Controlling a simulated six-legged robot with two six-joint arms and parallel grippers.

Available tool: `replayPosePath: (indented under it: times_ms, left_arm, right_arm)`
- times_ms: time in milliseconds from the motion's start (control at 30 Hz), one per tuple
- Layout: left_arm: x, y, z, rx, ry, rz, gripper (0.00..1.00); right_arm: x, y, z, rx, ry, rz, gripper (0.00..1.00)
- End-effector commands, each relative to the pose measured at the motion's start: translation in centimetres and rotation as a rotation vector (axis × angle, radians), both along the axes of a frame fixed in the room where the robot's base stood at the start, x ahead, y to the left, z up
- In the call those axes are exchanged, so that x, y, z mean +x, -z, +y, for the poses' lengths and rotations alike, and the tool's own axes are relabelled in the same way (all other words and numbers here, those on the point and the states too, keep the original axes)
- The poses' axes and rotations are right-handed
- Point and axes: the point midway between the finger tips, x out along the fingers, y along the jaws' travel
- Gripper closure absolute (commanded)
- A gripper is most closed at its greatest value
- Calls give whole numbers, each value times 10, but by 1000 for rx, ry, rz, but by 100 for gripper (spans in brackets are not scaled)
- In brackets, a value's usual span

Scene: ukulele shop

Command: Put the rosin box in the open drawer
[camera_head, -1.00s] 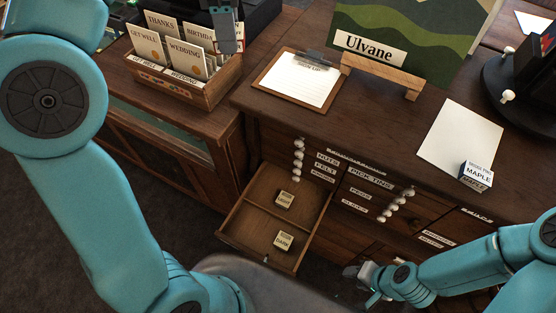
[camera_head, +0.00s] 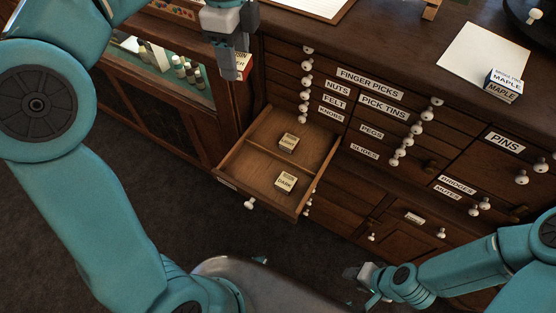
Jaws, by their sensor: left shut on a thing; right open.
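My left gripper (camera_head: 234,62) is shut on a small box (camera_head: 243,66) with a white label and a red side, mostly hidden by the fingers; the part of its label that shows seems to end in "SIN". It is in front of the cabinet, above and left of the open drawer (camera_head: 234,167). The drawer is pulled out and has a divider across it. One small pale box marked "LIGHT" (camera_head: 289,142) lies in the rear compartment, and one marked "DARK" (camera_head: 286,182) lies in the front compartment. My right gripper (camera_head: 357,273) is open and empty at the lower middle, below the cabinet front.
A blue and white "MAPLE" box (camera_head: 503,84) stands on a white sheet (camera_head: 482,52) on the counter. Closed labelled drawers with white knobs fill the cabinet front (camera_head: 385,90). A glass-fronted case (camera_head: 150,58) stands left of the open drawer.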

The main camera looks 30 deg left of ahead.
Motion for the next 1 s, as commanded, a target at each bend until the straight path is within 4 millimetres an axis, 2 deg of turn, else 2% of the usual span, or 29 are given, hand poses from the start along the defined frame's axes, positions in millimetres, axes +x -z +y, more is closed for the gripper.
replayPosePath:
  times_ms: [33,100,200,300,467,567,800,900,1000]
  left_arm:
    - [0,51,1,0,41,3,79]
    - [1,84,3,-2,97,2,79]
    - [1,121,4,-3,164,2,79]
    - [1,144,5,-5,211,1,79]
    - [1,165,5,-7,244,1,79]
    - [0,187,4,-7,247,3,79]
    - [-2,258,2,-7,247,5,79]
    - [-2,280,2,-7,246,3,79]
    - [-3,293,1,-7,245,1,79]
  right_arm:
    - [0,43,0,0,0,-1,57]
    - [0,65,0,0,1,-1,57]
    - [0,90,-1,0,1,-1,57]
    - [1,104,-1,0,0,-1,57]
    - [1,114,-1,0,0,-1,57]
    - [1,122,-1,0,1,-2,57]
    - [1,145,-1,0,0,-1,57]
    - [1,152,-1,0,0,-1,57]
    - [0,155,-1,0,0,-1,57]
